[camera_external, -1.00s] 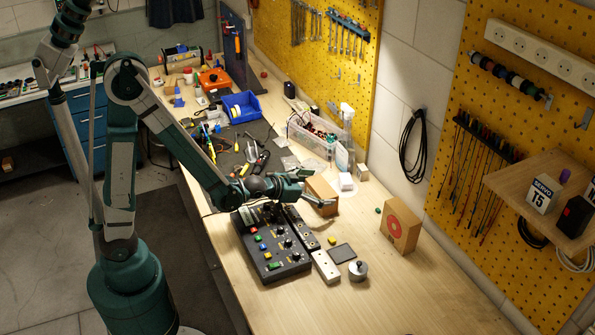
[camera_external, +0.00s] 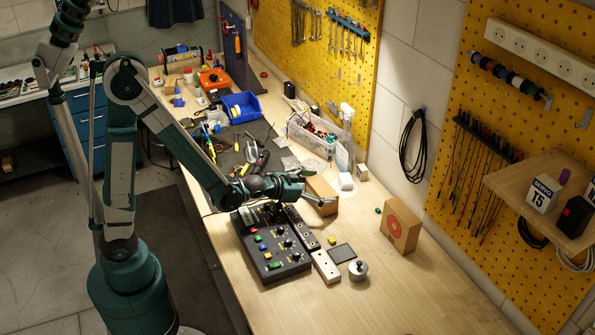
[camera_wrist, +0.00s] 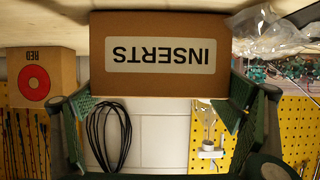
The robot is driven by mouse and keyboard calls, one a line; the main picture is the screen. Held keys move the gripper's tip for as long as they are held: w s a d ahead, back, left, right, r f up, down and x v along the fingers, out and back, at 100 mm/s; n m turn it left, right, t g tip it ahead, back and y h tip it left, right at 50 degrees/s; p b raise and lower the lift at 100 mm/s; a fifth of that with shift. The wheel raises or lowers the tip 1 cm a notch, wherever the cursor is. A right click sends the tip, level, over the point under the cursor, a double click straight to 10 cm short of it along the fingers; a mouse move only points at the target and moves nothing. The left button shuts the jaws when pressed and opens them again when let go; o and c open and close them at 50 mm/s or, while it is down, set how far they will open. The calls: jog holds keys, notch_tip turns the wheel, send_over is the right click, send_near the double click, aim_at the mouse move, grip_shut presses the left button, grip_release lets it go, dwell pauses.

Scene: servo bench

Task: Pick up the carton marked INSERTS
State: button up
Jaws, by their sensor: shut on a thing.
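The brown carton with a white INSERTS label (camera_wrist: 160,55) fills the upper middle of the wrist view, its text upside down. My gripper (camera_wrist: 163,98) has one green finger at each side of the carton, shut on it. In the external view the carton (camera_external: 323,188) is on the wooden bench, partly hidden behind my gripper (camera_external: 317,191). I cannot tell whether it is clear of the bench top.
A brown carton with a red ring (camera_external: 401,226) stands to the right; the wrist view shows its RED label (camera_wrist: 34,78). A black control box (camera_external: 268,245) lies in front. A clear bin (camera_external: 312,138) and a spray bottle (camera_external: 346,125) stand behind. The bench's front right is clear.

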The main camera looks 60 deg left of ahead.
jog(key=shift+r+p, duration=1.4)
jog(key=shift+r, duration=3.5)
